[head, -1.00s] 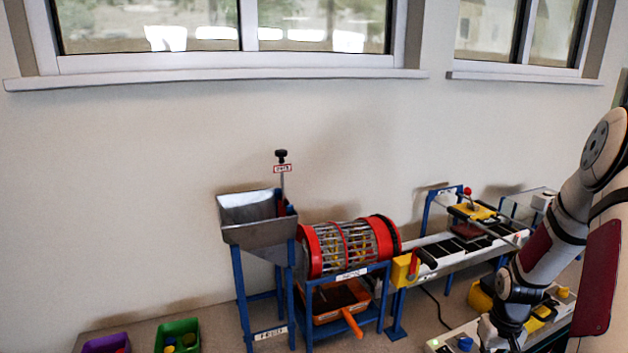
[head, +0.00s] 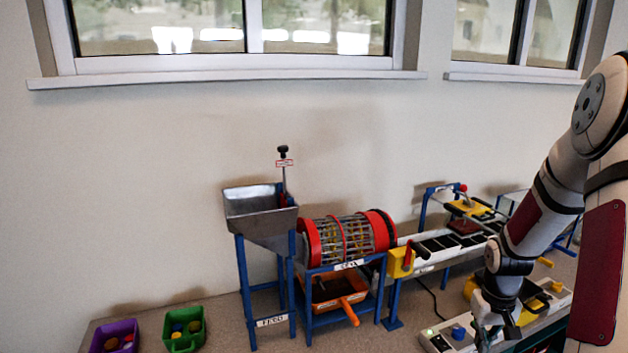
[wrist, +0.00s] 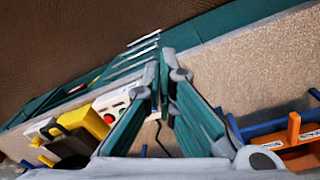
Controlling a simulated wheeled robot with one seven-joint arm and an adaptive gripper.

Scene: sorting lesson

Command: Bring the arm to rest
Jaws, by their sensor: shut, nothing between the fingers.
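My arm (head: 544,216) comes in from the right edge of the head view and hangs bent downward. My gripper (wrist: 166,84) points away from the wrist camera, its two fingers close together with nothing between them. In the head view the gripper (head: 487,336) is low at the right, partly hidden by my wrist, over or beside the white control panel (head: 440,342). I cannot tell whether it touches anything there. In the wrist view the panel with a red button and a green button lies left of the fingers.
A steel hopper (head: 258,208) on blue legs, a red-ended drum (head: 345,240) and a conveyor (head: 440,246) stand along the wall. An orange tray (head: 335,297) sits under the drum; it also shows in the wrist view (wrist: 296,148). Purple (head: 110,330) and green (head: 184,325) bins stand at left.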

